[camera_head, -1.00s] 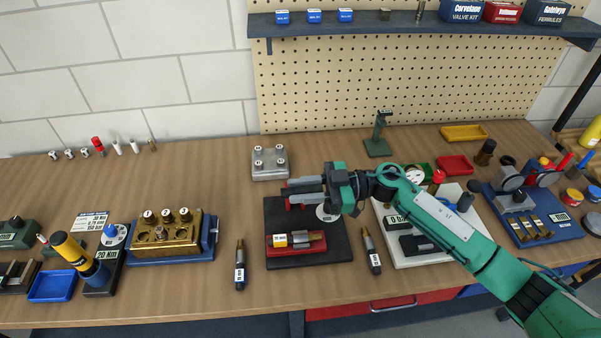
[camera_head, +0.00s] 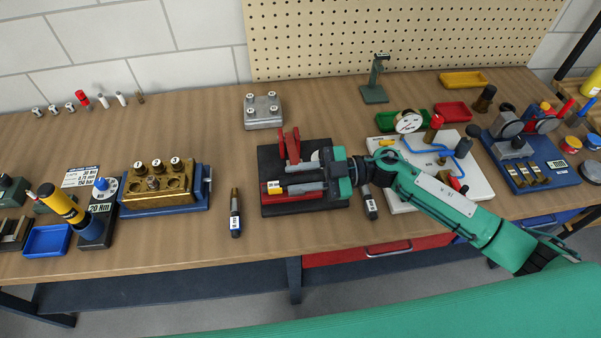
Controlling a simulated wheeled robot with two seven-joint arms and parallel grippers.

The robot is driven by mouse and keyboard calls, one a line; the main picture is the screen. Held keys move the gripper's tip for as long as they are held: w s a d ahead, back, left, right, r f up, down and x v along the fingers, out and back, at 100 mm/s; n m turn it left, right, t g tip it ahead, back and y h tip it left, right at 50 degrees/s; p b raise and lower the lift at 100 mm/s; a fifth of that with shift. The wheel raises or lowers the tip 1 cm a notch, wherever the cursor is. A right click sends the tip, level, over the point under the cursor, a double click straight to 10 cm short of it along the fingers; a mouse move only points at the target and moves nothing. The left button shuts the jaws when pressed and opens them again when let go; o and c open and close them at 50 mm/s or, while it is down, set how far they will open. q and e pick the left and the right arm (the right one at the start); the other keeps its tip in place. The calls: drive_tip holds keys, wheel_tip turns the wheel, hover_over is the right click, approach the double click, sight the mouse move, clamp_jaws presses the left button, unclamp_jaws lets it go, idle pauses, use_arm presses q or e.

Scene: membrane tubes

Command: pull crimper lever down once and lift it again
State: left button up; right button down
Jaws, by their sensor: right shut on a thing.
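The crimper stands on a black base (camera_head: 272,158) at the middle of the bench. Its two red uprights (camera_head: 290,148) rise at the back of the base. A red block (camera_head: 265,192) with a yellow piece (camera_head: 274,187) lies at the front. My left gripper is not in view.
A brass block (camera_head: 157,190) stands left. A white board (camera_head: 478,182) with blue tubing is on the right, under my right arm.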

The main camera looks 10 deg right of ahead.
drive_tip(key=shift+f, duration=0.1)
drive_tip(key=c, duration=1.3)
unclamp_jaws()
drive_tip(key=shift+o, duration=0.2)
drive_tip(key=shift+w+a, duration=0.1)
drive_tip(key=shift+w, duration=0.05)
drive_tip(key=d+b, duration=0.5)
drive_tip(key=d, duration=0.9)
drive_tip(key=shift+a, duration=0.1)
